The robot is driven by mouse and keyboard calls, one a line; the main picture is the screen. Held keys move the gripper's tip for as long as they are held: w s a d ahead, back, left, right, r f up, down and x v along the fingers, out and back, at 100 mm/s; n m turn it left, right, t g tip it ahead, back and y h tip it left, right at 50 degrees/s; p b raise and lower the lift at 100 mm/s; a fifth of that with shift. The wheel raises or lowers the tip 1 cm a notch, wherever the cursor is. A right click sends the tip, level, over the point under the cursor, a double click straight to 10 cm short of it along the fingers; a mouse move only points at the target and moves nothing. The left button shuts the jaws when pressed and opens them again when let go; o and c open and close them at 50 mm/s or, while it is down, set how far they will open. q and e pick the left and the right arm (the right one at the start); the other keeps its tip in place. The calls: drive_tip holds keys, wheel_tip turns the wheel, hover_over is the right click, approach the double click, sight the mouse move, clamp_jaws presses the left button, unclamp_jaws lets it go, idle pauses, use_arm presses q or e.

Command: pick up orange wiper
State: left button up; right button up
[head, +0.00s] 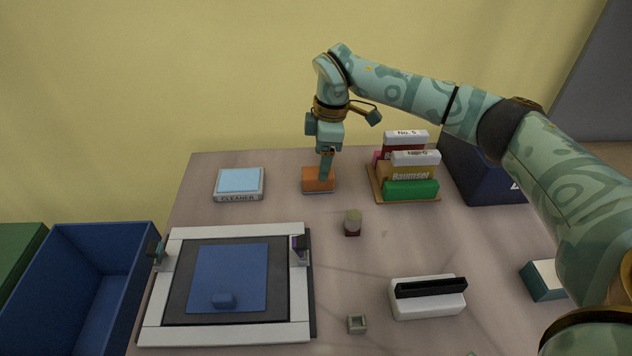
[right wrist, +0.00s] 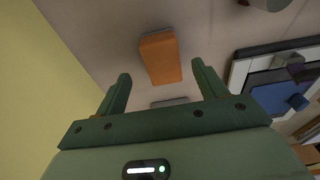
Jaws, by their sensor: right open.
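The orange wiper (head: 318,182) is a small orange block on the far side of the table. In the right wrist view the orange block (right wrist: 160,57) lies beyond the fingertips, between their lines. My right gripper (head: 325,170) points down at the wiper, and its fingertips overlap the block in the head view. In the right wrist view my right gripper (right wrist: 161,72) has its fingers wide apart with nothing held between them. I cannot tell whether the fingers touch the wiper. My left gripper is not in view.
A light-blue cleaner box (head: 239,182) stands left of the wiper, and a rack of boxes (head: 409,190) stands right. A small jar (head: 352,222) is in front. A white-framed panel (head: 230,333) and a white block with a black top (head: 428,305) lie nearer. A blue bin (head: 75,260) is left.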

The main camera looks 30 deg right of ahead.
drive_tip(key=f+b, duration=0.1)
drive_tip(key=f, duration=0.1)
drive_tip(key=a+f+b, duration=0.1)
drive_tip(key=f, duration=0.2)
drive_tip(key=shift+w+f+b, duration=0.1)
drive_tip(key=shift+f+b, duration=0.15)
drive_tip(key=shift+b, duration=0.15)
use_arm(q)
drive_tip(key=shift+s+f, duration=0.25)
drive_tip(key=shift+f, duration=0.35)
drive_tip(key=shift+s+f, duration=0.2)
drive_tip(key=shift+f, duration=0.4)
use_arm(e)
drive_tip(key=shift+r, duration=0.2)
drive_tip(key=c, duration=1.1)
